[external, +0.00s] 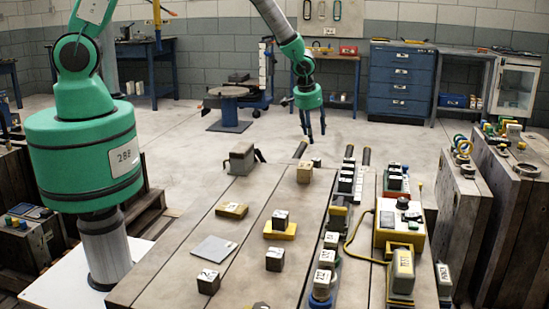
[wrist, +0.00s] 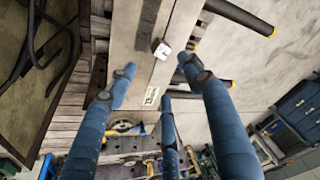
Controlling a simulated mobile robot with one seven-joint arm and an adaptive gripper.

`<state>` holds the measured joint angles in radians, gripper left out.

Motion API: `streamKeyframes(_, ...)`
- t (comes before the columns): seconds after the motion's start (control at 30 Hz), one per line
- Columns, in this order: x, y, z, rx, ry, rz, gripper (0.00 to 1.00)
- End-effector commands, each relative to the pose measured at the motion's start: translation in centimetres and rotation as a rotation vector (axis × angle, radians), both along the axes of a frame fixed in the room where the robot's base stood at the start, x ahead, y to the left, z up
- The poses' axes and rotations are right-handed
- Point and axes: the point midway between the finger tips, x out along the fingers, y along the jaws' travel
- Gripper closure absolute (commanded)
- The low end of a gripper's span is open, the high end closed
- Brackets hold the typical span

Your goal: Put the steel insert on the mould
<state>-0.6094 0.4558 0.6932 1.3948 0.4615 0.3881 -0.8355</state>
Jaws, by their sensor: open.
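My gripper (external: 311,130) hangs fingers-down beyond the far end of the wooden table in the external view. Its blue fingers are spread and empty, and they also show in the wrist view (wrist: 160,75). I cannot tell for sure which piece is the steel insert or which is the mould. Candidates on the table are a flat grey plate (external: 214,249), a dark cube with a white top (external: 280,216) on a yellow block (external: 280,233), and loose dark cubes (external: 208,286) and (external: 275,264). In the wrist view a small white-topped piece (wrist: 161,50) lies ahead of the fingertips.
A brass-coloured block (external: 232,210), a tan block (external: 304,172) and a grey block (external: 242,158) stand on the table (external: 180,250). A row of labelled pieces and a yellow control box (external: 398,236) line its right side. Open floor lies behind.

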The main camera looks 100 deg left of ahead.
Motion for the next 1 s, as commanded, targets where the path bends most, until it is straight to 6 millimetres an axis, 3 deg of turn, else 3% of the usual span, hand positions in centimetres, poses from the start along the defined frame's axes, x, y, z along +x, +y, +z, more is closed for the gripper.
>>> streamKeyframes(0.17,0.5,-0.7,1.6,0.005,-0.004,-0.015,0.49)
streamKeyframes(0.37,1.6,-3.3,7.2,0.017,-0.011,-0.068,0.49)
streamKeyframes(0.67,2.2,-10.8,19.9,0.041,-0.031,-0.204,0.49)
streamKeyframes(1.0,-1.0,-21.0,32.4,0.056,-0.058,-0.373,0.49)
